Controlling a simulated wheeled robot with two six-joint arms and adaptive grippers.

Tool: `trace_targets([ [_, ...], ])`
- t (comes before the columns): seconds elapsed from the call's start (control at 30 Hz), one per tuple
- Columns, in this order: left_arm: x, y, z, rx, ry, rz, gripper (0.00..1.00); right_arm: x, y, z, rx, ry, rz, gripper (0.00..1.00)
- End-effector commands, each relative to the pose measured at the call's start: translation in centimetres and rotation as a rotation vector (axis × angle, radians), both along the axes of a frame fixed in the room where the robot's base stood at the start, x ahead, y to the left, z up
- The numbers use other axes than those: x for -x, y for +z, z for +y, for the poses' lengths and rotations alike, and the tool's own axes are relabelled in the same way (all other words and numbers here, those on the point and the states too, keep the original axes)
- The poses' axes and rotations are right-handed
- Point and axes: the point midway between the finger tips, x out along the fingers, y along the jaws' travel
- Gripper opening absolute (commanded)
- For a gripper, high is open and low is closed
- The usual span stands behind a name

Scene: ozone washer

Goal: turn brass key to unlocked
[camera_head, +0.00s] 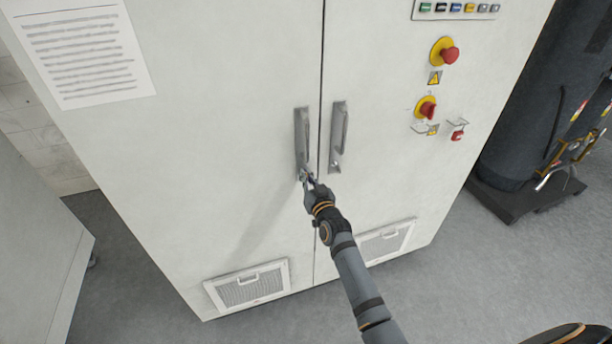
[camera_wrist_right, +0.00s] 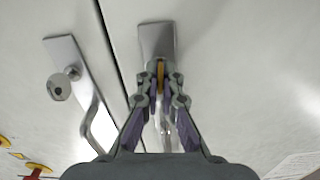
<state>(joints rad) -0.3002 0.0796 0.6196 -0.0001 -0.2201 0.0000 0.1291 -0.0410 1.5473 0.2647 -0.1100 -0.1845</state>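A white two-door cabinet (camera_head: 230,120) stands in front of me, with a grey handle on each door. My right gripper (camera_head: 306,178) is at the lower end of the left door's handle (camera_head: 302,135). In the right wrist view, that handle's plate (camera_wrist_right: 156,40) is behind the fingertips. A narrow brass-coloured piece, seemingly the brass key (camera_wrist_right: 160,72), shows between the closed fingertips of my right gripper (camera_wrist_right: 160,82). The fingers hide most of the key and the lock, so its turn angle cannot be read. My left gripper is out of view.
The right door's handle (camera_head: 339,135) is close beside, with a round silver lock piece (camera_wrist_right: 59,87). Red knobs on yellow plates (camera_head: 443,52) are at the upper right. Vent grilles (camera_head: 247,287) are low on the doors. A dark tank (camera_head: 530,110) stands at right.

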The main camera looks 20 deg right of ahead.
Motion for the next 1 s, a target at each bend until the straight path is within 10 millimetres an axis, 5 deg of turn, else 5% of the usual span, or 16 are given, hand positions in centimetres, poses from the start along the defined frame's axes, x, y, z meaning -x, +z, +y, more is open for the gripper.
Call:
trace_targets([
  [1.0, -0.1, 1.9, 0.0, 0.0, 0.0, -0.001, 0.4, 0.0, -0.3, -0.4, -0.94, 0.0, 0.034, 0.0],
])
